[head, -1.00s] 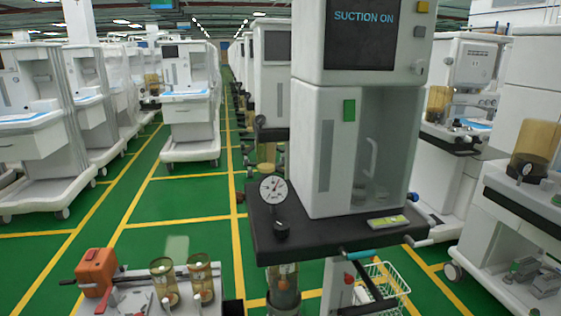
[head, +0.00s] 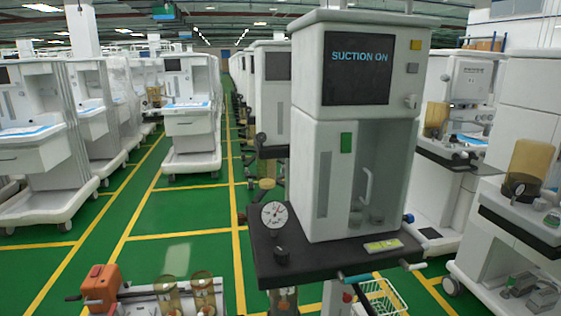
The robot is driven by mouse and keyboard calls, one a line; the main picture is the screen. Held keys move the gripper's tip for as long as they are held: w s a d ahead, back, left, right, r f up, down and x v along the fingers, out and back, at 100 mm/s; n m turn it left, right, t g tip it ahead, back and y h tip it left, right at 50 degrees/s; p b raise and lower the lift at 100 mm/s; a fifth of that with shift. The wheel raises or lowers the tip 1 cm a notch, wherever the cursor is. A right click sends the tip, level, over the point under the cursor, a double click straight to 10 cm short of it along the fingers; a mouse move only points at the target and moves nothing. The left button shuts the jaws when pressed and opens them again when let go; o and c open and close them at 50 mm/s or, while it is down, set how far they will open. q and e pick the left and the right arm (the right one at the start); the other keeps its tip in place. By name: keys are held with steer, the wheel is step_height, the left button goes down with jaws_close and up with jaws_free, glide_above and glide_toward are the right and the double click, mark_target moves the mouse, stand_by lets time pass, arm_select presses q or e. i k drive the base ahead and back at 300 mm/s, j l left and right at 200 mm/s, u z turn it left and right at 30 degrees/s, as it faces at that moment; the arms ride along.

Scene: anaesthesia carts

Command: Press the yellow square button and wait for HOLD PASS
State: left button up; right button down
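The anaesthesia cart (head: 307,165) stands just right of the middle in the head view. Its dark screen (head: 357,82) reads SUCTION ON. A small yellow square button (head: 415,44) sits at the upper right beside the screen, with a grey square (head: 412,67) below it and a round knob (head: 410,101) lower down. A green rectangle (head: 346,143) is on the cabinet front. A round dial gauge (head: 274,215) stands at the left of the dark shelf (head: 300,262). Neither of my grippers is in view.
A low trolley with an orange box (head: 101,284) and amber jars (head: 201,292) stands at the lower left. A white wire basket (head: 382,297) hangs below the shelf. Other carts (head: 188,140) line both sides. Green floor (head: 180,210) with yellow lines is open on the left.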

mark_target(415, 44)
steer(key=i+l+u, duration=0.2)
steer(key=l, duration=0.7)
steer(key=k+l+u, duration=0.1)
steer(key=l+u, duration=0.15)
steer(key=l, duration=0.6)
steer(key=l+u, duration=0.2)
steer(key=l, duration=0.7)
steer(key=k+l+u, duration=0.25)
steer(key=l, duration=0.6)
steer(key=i, duration=0.1)
